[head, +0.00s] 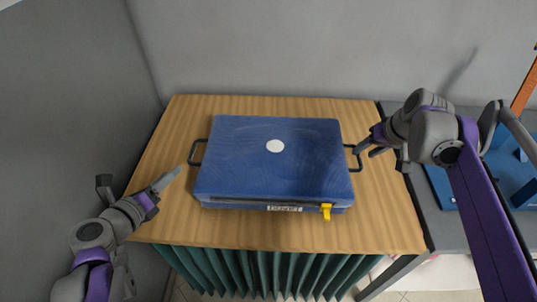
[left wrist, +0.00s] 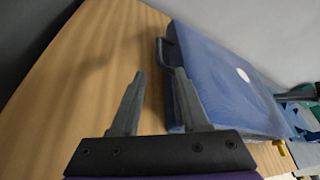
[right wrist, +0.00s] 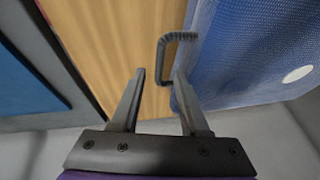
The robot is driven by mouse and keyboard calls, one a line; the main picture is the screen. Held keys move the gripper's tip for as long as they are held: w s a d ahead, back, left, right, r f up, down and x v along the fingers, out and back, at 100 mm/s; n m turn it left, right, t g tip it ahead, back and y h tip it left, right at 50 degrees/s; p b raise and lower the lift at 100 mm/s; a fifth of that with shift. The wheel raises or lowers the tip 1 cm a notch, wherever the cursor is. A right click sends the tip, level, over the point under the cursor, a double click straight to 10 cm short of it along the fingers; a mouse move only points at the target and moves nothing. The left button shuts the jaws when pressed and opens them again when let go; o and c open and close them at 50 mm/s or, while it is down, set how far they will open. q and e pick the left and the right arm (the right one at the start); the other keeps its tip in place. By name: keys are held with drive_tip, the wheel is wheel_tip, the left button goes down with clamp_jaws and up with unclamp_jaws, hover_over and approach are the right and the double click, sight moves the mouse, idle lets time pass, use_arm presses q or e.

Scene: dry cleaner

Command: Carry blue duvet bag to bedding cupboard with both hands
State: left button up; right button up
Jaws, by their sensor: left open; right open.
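The blue duvet bag (head: 250,160) lies flat on the wooden table, with a white round spot on top, a label and a yellow tag on its front edge. It has a dark handle on its left side (head: 197,152) and another on its right side (head: 354,158). My left gripper (head: 168,184) is open and empty, left of and apart from the left handle. My right gripper (head: 366,148) is open, close to the right handle. In the right wrist view the right handle (right wrist: 162,62) lies just beyond the fingertips. The bedding cupboard cannot be made out.
The wooden table (head: 390,215) has bare strips around the bag and a green pleated curtain (head: 260,270) below its front edge. A grey table (head: 452,232) with blue items (head: 442,187) adjoins at right. Grey walls close off the back and left.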

drive_tip(key=v, duration=0.7)
drive_tip(key=shift+r, duration=0.2)
drive_tip(key=shift+s, duration=0.15)
